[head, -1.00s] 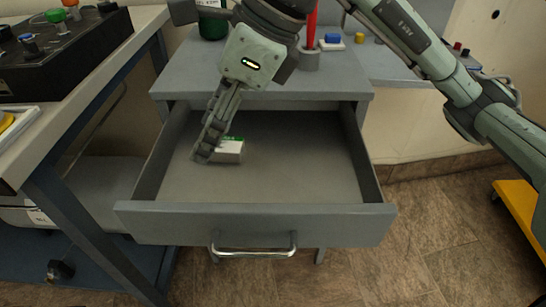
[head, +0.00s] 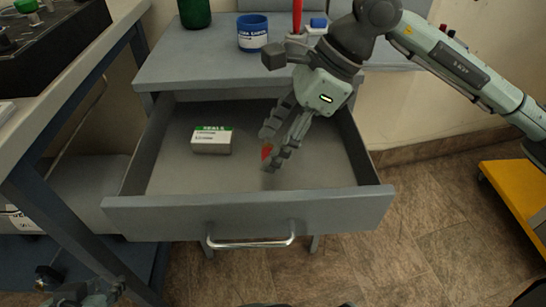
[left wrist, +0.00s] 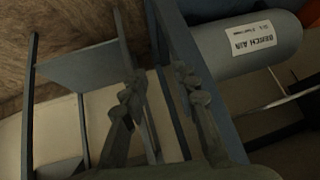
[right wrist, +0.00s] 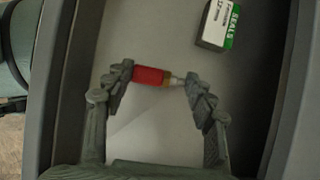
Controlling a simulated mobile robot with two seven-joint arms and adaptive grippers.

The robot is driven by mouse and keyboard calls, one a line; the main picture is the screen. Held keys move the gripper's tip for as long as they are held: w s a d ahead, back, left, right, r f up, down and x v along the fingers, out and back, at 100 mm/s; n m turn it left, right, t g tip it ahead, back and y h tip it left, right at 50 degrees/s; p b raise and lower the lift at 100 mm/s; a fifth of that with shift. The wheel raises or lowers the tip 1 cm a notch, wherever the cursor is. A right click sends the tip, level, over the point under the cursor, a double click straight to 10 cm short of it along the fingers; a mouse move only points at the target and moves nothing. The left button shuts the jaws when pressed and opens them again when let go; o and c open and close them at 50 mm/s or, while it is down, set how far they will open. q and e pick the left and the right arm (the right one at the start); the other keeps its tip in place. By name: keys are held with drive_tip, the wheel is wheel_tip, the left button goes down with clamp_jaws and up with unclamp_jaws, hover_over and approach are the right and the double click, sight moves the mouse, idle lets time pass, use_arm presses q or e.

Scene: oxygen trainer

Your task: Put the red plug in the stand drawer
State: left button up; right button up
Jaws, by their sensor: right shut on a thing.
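The stand drawer (head: 180,178) is pulled open in the head view. My right gripper (head: 268,151) reaches down inside it, towards the right side. It is shut on the red plug (head: 266,152). In the right wrist view the red plug (right wrist: 148,77), with its brass and pale tip, lies lengthwise between the fingertips of my right gripper (right wrist: 158,80), above the drawer floor. My left gripper (head: 85,292) shows at the bottom left of the head view. In the left wrist view my left gripper (left wrist: 160,88) has its fingers apart with nothing between them.
A white and green seals box (head: 211,143) lies in the left part of the drawer, apart from the plug. A blue can (head: 252,38), a green container (head: 194,12) and a red upright tool (head: 297,15) stand on top. A bench (head: 60,85) flanks the left.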

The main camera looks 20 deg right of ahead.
wheel_tip(320, 180, down, 4)
drive_tip(key=shift+d, duration=0.1)
use_arm(q)
drive_tip(key=shift+w+d+r+t, duration=0.3)
drive_tip(key=shift+w+d+t, duration=0.1)
drive_tip(key=shift+w+d, duration=0.05)
use_arm(e)
drive_tip(key=shift+f+b, duration=0.15)
drive_tip(key=shift+b, duration=0.15)
drive_tip(key=o, duration=1.2)
drive_tip(key=shift+c, duration=0.2)
use_arm(q)
drive_tip(key=shift+w+d+r+t+h, duration=0.4)
drive_tip(key=shift+w+d+r, duration=0.2)
drive_tip(key=shift+w+d, duration=0.1)
drive_tip(key=shift+s, duration=0.15)
